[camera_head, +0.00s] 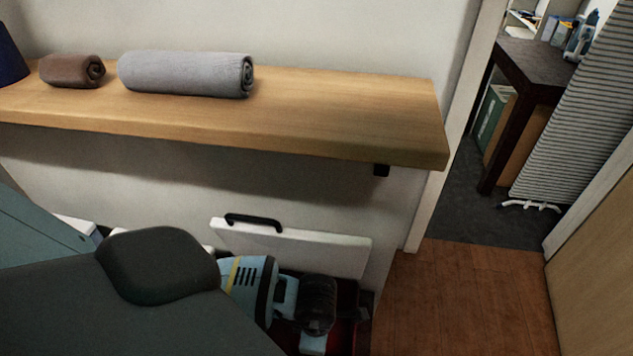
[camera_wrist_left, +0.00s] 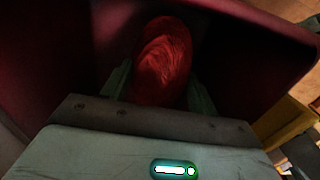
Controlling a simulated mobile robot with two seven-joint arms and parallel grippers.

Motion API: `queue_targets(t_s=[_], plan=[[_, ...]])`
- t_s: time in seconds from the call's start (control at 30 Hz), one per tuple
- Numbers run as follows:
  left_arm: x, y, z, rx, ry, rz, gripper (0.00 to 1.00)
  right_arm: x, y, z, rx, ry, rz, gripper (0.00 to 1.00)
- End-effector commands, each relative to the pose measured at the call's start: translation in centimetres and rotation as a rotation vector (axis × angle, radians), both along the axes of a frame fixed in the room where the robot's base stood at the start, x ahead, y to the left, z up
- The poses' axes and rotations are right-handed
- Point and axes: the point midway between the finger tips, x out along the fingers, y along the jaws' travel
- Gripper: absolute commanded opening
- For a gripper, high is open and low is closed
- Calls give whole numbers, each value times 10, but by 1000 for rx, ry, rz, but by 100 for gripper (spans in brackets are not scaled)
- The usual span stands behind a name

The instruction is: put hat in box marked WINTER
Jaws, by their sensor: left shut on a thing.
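A red hat (camera_wrist_left: 165,60), looking like knitted or wrinkled cloth, shows in the left wrist view. My left gripper (camera_wrist_left: 160,88) is shut on it, with a finger at each side of its lower part. The hat is inside or just over a dark red box (camera_wrist_left: 270,28), whose walls surround it; I cannot tell whether it touches the bottom. In the head view, part of a dark red thing (camera_head: 350,330), probably the same box, shows low in the middle behind my left arm. The hat and fingertips are hidden there. No WINTER marking is visible. My right gripper is not in view.
A wooden shelf (camera_head: 330,110) holds a grey rolled towel (camera_head: 180,74) and a brown one (camera_head: 70,70). Below it stands a white panel (camera_head: 310,250) with a black handle. Wooden floor (camera_head: 465,300) is clear at the right, by a doorway to a room with a dark table (camera_head: 535,68).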

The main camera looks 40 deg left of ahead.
Motion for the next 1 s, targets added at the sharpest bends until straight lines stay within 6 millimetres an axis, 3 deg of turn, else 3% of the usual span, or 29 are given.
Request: queue_targets(t_s=[0.3, 0.77, 0.8, 0.93, 1.0], plan=[[-1, 0, -41, 0, 2, 1, 36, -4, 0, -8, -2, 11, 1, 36], [0, 0, -47, 1, 1, 0, 36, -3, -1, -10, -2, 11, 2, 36], [0, 0, -47, 1, 1, 0, 63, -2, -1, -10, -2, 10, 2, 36], [0, 0, -47, 1, 1, 0, 80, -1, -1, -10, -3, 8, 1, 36], [0, 0, -47, 1, 1, 0, 81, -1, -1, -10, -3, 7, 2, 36]])
